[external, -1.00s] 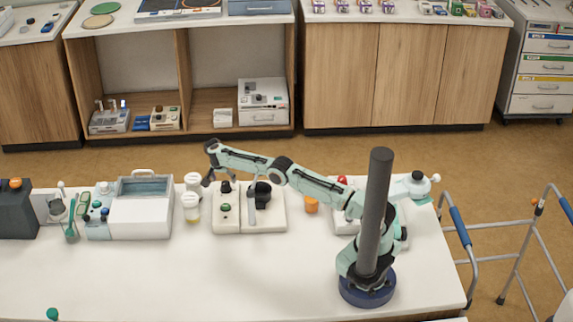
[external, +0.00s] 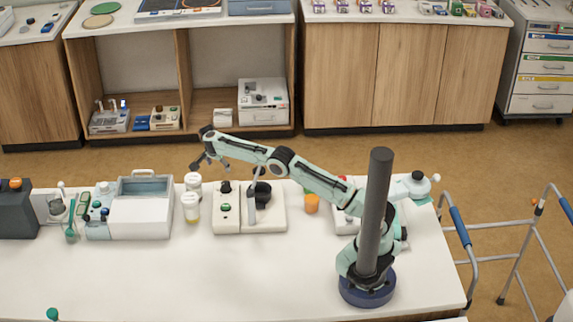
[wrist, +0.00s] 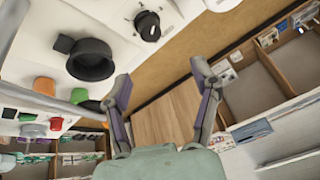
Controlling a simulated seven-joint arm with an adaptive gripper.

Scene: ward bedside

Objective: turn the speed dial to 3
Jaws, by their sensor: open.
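A cream-white benchtop device (external: 274,222) stands on the white table, with a black round knob (external: 226,187) at its back left and a green button below it. The knob, probably the speed dial, also shows in the wrist view (wrist: 147,25), with a white mark and small markings around it. Its setting is too small to read. A black cup-like ring (wrist: 92,60) sits on the device beside the knob. My gripper (external: 210,165) is above and left of the knob, apart from it. In the wrist view my gripper (wrist: 162,85) is open and empty.
White-capped bottles (external: 190,207) stand just left of the device. An orange cup (external: 312,204) is to its right. A larger white machine (external: 140,215) stands further left. The front of the table (external: 180,280) is mostly clear.

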